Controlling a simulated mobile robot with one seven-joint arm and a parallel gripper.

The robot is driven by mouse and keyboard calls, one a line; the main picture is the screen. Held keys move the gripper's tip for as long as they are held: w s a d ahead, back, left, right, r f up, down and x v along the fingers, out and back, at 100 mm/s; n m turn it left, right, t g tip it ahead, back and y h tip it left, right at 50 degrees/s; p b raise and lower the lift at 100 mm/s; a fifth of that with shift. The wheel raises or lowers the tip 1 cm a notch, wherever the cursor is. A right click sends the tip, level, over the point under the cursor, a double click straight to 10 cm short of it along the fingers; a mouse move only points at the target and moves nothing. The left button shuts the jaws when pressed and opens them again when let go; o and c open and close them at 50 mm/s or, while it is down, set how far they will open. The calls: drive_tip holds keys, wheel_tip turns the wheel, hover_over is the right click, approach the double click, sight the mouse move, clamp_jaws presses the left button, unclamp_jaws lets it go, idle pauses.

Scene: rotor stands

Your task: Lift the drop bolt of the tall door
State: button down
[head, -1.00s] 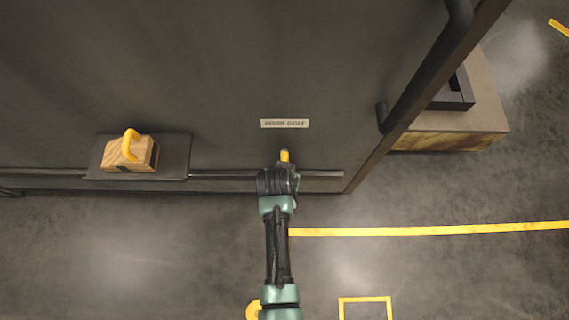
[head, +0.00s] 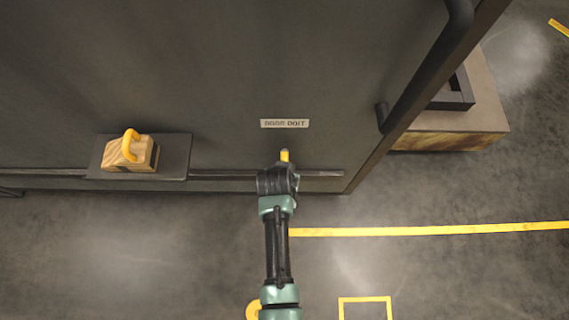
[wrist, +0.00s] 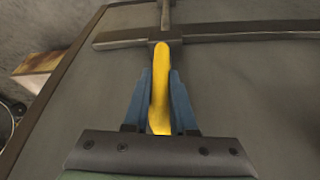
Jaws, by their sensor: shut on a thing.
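The tall door (head: 215,70) is a large dark grey panel filling the upper part of the head view. A small label plate (head: 285,123) sits on it above the bolt. The yellow drop bolt handle (head: 285,156) pokes out just beyond my gripper (head: 279,172) in the head view. In the wrist view the yellow handle (wrist: 160,85) stands between the two blue fingers of my gripper (wrist: 161,100), which are shut on it. The bolt's lower end and its seat are hidden by my gripper and wrist.
A wooden block with a yellow handle (head: 131,152) rests on a dark plate (head: 183,160) at the left. A long black pull handle (head: 420,85) runs along the door's right edge. A wooden-sided box (head: 450,140) stands right of it. The floor (head: 430,270) in front is clear, with yellow lines.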

idle(0.8)
wheel_tip(320, 180, up, 7)
drive_tip(key=p, duration=0.6)
drive_tip(key=shift+f+p, duration=0.1)
drive_tip(key=shift+p, duration=0.3)
drive_tip(key=shift+f, duration=0.1)
drive_tip(key=c, duration=0.7)
unclamp_jaws()
drive_tip(key=shift+c, duration=0.2)
